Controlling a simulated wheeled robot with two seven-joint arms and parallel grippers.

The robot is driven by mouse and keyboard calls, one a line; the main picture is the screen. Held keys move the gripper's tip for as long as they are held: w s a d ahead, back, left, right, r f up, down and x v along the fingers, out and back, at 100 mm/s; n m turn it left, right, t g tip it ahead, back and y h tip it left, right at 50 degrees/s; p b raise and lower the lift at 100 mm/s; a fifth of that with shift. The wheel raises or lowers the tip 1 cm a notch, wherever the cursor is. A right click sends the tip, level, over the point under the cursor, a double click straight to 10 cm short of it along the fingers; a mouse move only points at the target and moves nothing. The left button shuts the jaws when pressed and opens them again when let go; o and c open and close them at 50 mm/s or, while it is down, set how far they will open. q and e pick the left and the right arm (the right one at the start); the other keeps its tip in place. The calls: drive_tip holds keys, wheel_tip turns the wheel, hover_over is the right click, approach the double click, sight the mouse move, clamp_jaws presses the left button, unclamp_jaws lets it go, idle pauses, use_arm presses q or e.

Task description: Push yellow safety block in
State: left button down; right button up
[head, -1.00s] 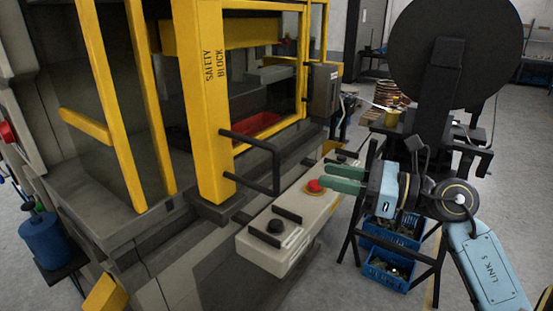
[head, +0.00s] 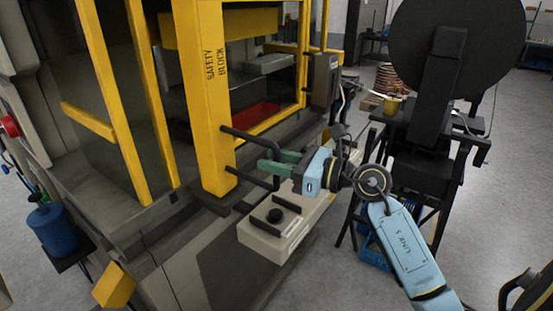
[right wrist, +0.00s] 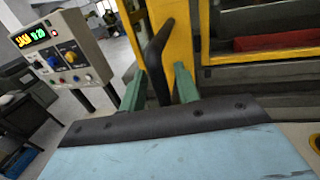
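The yellow safety block (head: 213,90) is a tall upright post at the front of the press, lettered "SAFETY BLOCK". A black handle (head: 253,139) sticks out from its right side. My right gripper (head: 270,163) is at this handle, its green fingers pointing left towards the block. In the right wrist view the black handle (right wrist: 158,55) runs between the two fingers (right wrist: 158,92), which stand apart with gaps on either side, so the gripper looks open. The yellow post also shows behind them (right wrist: 178,35). My left gripper is not in view.
A red bin (head: 256,116) is inside the press. A black stand with a large disc (head: 455,50) is at the right. A display panel (right wrist: 62,50) shows in the wrist view.

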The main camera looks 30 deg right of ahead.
drive_tip(key=shift+c, duration=0.4)
clamp_jaws()
drive_tip(key=shift+w, duration=0.15)
